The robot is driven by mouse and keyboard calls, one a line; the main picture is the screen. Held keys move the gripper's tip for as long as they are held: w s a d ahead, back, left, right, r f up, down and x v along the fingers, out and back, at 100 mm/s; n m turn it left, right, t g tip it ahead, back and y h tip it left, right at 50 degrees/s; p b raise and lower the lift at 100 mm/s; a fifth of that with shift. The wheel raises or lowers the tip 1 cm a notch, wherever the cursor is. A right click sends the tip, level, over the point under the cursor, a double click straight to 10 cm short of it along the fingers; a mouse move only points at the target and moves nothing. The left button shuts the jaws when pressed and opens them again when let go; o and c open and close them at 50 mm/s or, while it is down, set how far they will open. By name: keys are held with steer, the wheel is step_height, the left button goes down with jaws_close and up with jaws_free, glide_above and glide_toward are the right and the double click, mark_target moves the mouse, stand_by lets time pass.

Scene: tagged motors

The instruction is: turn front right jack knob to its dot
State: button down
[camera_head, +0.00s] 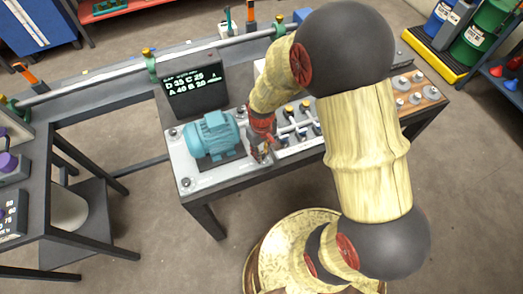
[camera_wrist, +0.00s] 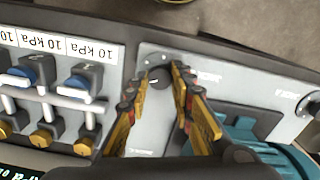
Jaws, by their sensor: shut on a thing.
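The teal motor (camera_head: 210,135) sits on a light grey plate (camera_head: 205,180) on the bench; part of it also shows at the lower right of the wrist view (camera_wrist: 265,135). The front right jack knob (camera_wrist: 158,77) is a dark round knob with a short pale mark, on the plate's corner. My gripper (camera_head: 260,155) reaches down at that corner, and its fingers hide the knob in the head view. In the wrist view my gripper (camera_wrist: 163,82) has its fingertips on either side of the knob, shut on it. I cannot clearly make out the dot.
The front left jack knob (camera_head: 186,183) stands at the plate's other front corner. Right of my gripper is a panel with blue and yellow valves (camera_wrist: 82,82) and "10 kPa" labels. A dark display (camera_head: 195,90) stands behind the motor.

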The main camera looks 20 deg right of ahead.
steer(key=shift+n, duration=0.5)
steer(key=c, duration=1.5)
jaws_free()
steer(key=shift+c, duration=0.2)
step_height(320, 180, up, 12)
